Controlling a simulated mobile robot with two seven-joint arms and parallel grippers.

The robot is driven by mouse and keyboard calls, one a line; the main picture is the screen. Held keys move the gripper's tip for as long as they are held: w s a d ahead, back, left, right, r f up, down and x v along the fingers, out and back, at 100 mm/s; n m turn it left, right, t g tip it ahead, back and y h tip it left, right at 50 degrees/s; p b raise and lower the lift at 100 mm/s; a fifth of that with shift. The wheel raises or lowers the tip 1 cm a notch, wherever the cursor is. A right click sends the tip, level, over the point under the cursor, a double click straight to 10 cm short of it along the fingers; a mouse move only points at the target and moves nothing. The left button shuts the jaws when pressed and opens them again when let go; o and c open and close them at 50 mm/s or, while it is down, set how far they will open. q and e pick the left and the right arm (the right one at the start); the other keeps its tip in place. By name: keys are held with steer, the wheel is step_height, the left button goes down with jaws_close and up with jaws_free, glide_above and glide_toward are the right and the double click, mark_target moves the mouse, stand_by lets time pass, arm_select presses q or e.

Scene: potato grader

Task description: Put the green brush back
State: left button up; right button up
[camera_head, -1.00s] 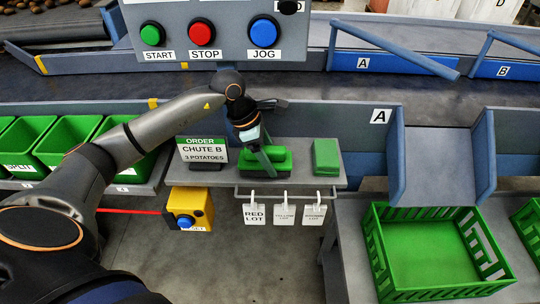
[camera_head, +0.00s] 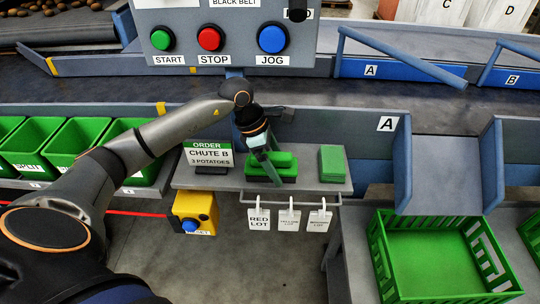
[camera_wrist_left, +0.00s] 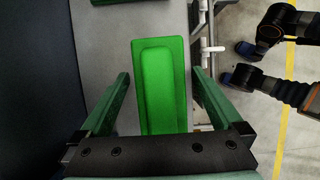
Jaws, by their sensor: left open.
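The green brush (camera_head: 286,161) lies on the grey shelf (camera_head: 305,185), right of the order sign. Its long raised handle shows from above in the left wrist view (camera_wrist_left: 160,85). My left gripper (camera_head: 270,172) is over the brush, its fingers pointing down. In the left wrist view my left gripper (camera_wrist_left: 160,95) is open, with one finger on each side of the brush and a gap on both sides. The fingers hide part of the brush in the head view. My right gripper is not recognisable in either view.
A green block (camera_head: 332,163) lies right of the brush. The order sign (camera_head: 208,157) stands to the left. Tags hang from a rail (camera_head: 290,203) along the shelf front. A yellow button box (camera_head: 194,211) sits below left, a green crate (camera_head: 425,292) at right.

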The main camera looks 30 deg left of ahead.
arm_select(q)
steer(key=shift+a+r, duration=0.1)
steer(key=shift+r, duration=0.15)
steer(key=s+a, duration=0.2)
steer(key=a, duration=0.1)
steer(key=s+a+b, duration=0.1)
steer(key=s+a, duration=0.1)
steer(key=a, duration=0.2)
steer(key=s+a+b, duration=0.1)
steer(key=s+a, duration=0.1)
steer(key=a, duration=0.1)
steer(key=shift+s+a+r, duration=0.2)
steer(key=shift+s+r, duration=0.05)
steer(key=shift+r, duration=0.15)
arm_select(e)
steer(key=shift+w+a+f, duration=0.35)
steer(key=shift+w+a, duration=0.05)
steer(key=shift+s+f, duration=0.1)
steer(key=shift+s, duration=0.1)
